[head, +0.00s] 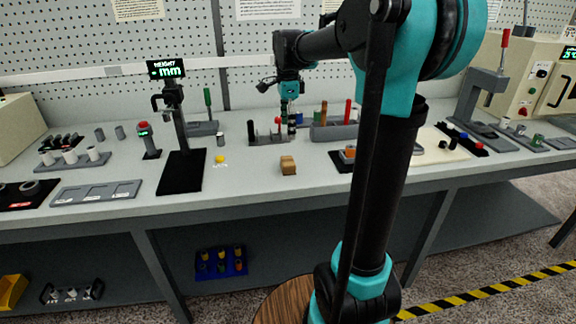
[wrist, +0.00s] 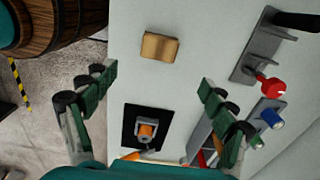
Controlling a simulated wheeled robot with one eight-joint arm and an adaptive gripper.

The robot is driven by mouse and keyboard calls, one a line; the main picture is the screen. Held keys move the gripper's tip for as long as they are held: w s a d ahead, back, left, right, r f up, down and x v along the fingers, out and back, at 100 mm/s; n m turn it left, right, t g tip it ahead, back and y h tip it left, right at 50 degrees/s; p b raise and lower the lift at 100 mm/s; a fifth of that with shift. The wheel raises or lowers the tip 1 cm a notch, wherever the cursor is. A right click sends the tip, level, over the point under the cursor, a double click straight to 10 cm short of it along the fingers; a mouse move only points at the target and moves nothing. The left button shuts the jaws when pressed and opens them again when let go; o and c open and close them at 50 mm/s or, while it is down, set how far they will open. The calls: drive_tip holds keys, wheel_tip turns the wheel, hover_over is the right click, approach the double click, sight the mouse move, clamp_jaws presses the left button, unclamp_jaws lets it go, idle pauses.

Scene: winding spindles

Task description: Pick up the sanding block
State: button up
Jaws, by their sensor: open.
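The sanding block, a small tan-brown block (head: 288,165), lies on the grey workbench top near its front edge, in the middle of the head view. It also shows at the top middle of the wrist view (wrist: 159,47). My gripper (wrist: 157,77) is open, with its two green fingers spread wide and nothing held between them. The block appears beyond the fingertips and apart from them. In the head view my gripper (head: 290,119) hangs over the bench behind the block, partly merging with the tool racks there.
A black pad with an orange-topped piece (wrist: 147,132) lies beside the block. A rack with red and green handles (head: 268,136) stands behind it. A height gauge (head: 181,130) stands to the left. The bench between block and gauge is mostly clear, with a small yellow piece (head: 219,159).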

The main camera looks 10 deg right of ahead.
sight(288, 160)
wheel_tip(288, 160, down, 13)
drive_tip(key=shift+f, duration=0.2)
idle(0.4)
drive_tip(key=c, duration=1.2)
drive_tip(key=shift+r, duration=0.1)
drive_tip(key=shift+c, duration=0.2)
wheel_tip(288, 160, up, 20)
